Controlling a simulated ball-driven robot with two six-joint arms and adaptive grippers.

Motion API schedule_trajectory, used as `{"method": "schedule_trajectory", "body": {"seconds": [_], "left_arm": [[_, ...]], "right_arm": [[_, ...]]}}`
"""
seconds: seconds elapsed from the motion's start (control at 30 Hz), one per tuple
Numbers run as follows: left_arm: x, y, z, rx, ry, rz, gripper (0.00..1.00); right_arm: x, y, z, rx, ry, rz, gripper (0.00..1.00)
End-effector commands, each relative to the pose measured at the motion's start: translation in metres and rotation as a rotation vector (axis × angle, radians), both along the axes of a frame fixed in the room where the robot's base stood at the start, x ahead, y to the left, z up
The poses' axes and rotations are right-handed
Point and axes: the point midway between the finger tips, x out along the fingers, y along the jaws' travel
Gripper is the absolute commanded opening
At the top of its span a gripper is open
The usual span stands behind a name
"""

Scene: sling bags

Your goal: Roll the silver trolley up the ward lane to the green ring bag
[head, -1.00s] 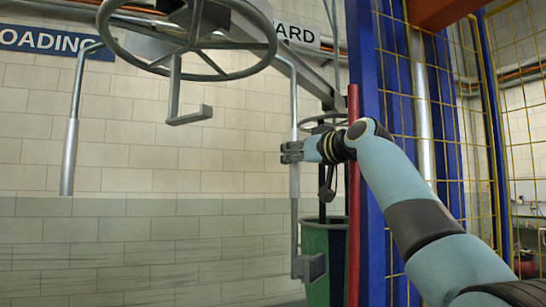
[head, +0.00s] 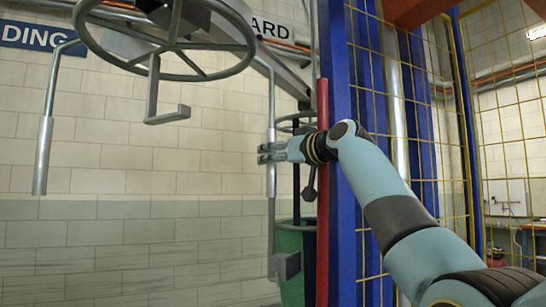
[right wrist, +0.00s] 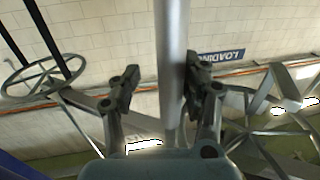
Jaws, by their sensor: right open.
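An overhead metal frame with a large spoked handwheel (head: 165,72) and hanging silver bars fills the upper left of the head view; I take it for the silver trolley. My right gripper (head: 265,153) is open at its right-hand silver bar (head: 271,105). In the right wrist view the bar (right wrist: 171,60) stands between the two parted fingers (right wrist: 162,88), with no clear grip on it. A green round body (head: 291,262) with a dark rim, perhaps the green ring bag, is low behind the bar, partly hidden. My left gripper is out of view.
A red upright pole (head: 322,210) and blue posts (head: 342,230) stand close right of the gripper. Yellow mesh (head: 500,150) lies beyond my right arm. The tiled wall (head: 130,240) is behind, with an open area at left.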

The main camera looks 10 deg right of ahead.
Motion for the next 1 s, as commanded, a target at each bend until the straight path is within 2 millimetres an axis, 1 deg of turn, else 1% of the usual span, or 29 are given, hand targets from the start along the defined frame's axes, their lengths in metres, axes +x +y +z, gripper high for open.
{"method": "schedule_trajectory", "body": {"seconds": [0.17, 0.27, 0.37, 0.47, 0.7, 0.8, 0.9, 1.0], "left_arm": [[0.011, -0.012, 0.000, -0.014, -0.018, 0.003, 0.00], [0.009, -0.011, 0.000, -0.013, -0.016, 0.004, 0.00], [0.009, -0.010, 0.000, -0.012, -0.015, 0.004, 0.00], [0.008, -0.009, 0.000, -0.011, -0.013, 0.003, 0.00], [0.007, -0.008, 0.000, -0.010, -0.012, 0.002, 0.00], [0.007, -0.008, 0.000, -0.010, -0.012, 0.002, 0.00], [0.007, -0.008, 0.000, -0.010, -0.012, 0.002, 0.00], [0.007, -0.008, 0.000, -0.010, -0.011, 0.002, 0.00]], "right_arm": [[0.000, 0.001, 0.001, 0.002, -0.001, 0.002, 0.45], [-0.002, 0.000, 0.001, 0.002, -0.001, 0.002, 0.45], [-0.010, -0.005, 0.001, 0.003, -0.003, 0.001, 0.45], [-0.025, -0.014, 0.000, 0.001, -0.003, -0.001, 0.45], [-0.072, -0.043, 0.000, -0.002, -0.003, -0.003, 0.45], [-0.087, -0.051, 0.000, -0.001, -0.002, -0.002, 0.45], [-0.097, -0.058, 0.001, -0.001, -0.003, -0.003, 0.45], [-0.103, -0.060, 0.000, 0.001, -0.001, -0.002, 0.45]]}}
